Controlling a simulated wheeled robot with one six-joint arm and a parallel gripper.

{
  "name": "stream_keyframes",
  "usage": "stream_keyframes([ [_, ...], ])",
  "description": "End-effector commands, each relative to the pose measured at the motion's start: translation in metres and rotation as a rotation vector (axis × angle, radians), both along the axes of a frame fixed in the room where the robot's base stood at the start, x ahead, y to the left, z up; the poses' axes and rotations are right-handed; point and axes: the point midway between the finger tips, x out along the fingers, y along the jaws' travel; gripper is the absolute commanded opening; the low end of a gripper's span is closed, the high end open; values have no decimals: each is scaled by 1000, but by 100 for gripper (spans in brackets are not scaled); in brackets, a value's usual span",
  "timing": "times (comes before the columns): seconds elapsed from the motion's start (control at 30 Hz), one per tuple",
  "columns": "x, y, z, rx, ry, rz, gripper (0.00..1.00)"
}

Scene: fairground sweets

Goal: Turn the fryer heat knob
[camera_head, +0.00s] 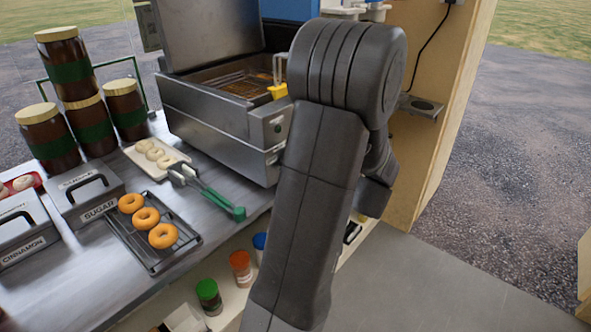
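The steel fryer (215,115) stands at the back of the counter with its lid raised and a wire basket inside. A yellow grip (278,91) shows at its right rim. I cannot make out the heat knob there. My dark grey arm rises in front and hides the fryer's right end, just beside this panel. My gripper is not in view; the arm bends away behind itself, and its end is hidden.
Green-handled tongs (212,193) lie before the fryer, beside a tray of pale rings (160,158). A rack (190,240) holds orange doughnuts. Stacked jars (68,68) and sugar and cinnamon boxes (85,198) stand left. A wooden wall (465,100) stands right.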

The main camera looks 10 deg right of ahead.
Motion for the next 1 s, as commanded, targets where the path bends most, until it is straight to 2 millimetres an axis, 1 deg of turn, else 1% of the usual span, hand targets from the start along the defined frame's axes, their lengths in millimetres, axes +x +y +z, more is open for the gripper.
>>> stream_keyframes([
  [0.5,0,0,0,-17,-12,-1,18],
  [0.53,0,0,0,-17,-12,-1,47],
  [0.6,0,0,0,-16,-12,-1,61],
  [0.63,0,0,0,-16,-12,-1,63],
  [0.9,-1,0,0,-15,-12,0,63],
  [1.0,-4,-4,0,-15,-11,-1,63],
])
